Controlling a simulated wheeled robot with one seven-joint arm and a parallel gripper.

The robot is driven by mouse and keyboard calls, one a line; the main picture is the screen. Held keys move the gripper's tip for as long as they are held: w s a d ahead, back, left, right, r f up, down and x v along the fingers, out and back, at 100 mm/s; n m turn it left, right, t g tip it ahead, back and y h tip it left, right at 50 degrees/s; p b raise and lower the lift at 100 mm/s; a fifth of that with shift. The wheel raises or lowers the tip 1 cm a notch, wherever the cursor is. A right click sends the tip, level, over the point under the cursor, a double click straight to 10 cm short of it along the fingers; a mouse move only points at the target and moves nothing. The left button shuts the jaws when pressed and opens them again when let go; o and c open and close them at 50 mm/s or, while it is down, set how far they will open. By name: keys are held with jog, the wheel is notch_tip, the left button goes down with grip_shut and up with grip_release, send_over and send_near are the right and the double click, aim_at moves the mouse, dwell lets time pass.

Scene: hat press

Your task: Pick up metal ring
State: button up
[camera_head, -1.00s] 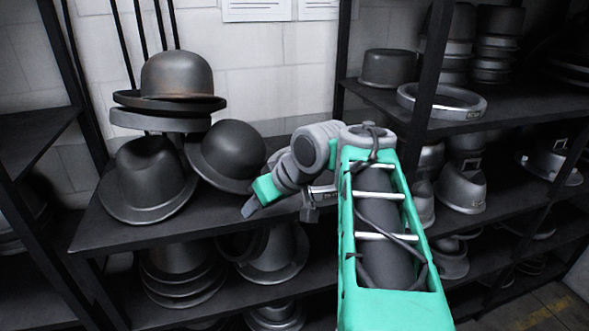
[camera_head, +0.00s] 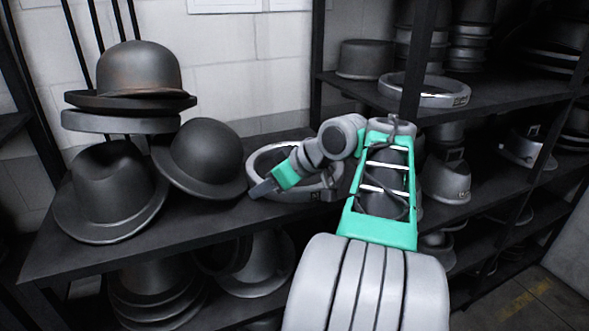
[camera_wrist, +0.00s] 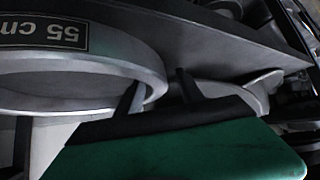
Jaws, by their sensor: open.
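A grey metal ring (camera_head: 302,195) lies on the middle shelf, right of the dark hats. In the wrist view the ring (camera_wrist: 88,92) fills the upper left and bears a "55 cm" label. My gripper (camera_head: 262,188) is at the ring's left side, and my arm hides part of the ring. In the wrist view my gripper (camera_wrist: 158,88) is open, with one dark finger inside the ring's rim and the other outside, the rim showing between them. I cannot tell whether either finger touches the metal.
A dark bowler hat (camera_head: 205,155) stands tilted just left of the ring. A brimmed hat (camera_head: 108,190) and a stacked hat (camera_head: 137,70) are farther left. Another ring (camera_head: 415,92) lies on the upper right shelf. A black shelf post (camera_head: 413,70) rises behind my arm.

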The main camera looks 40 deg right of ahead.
grip_shut()
dwell(0.3)
jog(key=shift+r, duration=0.1)
dwell(1.0)
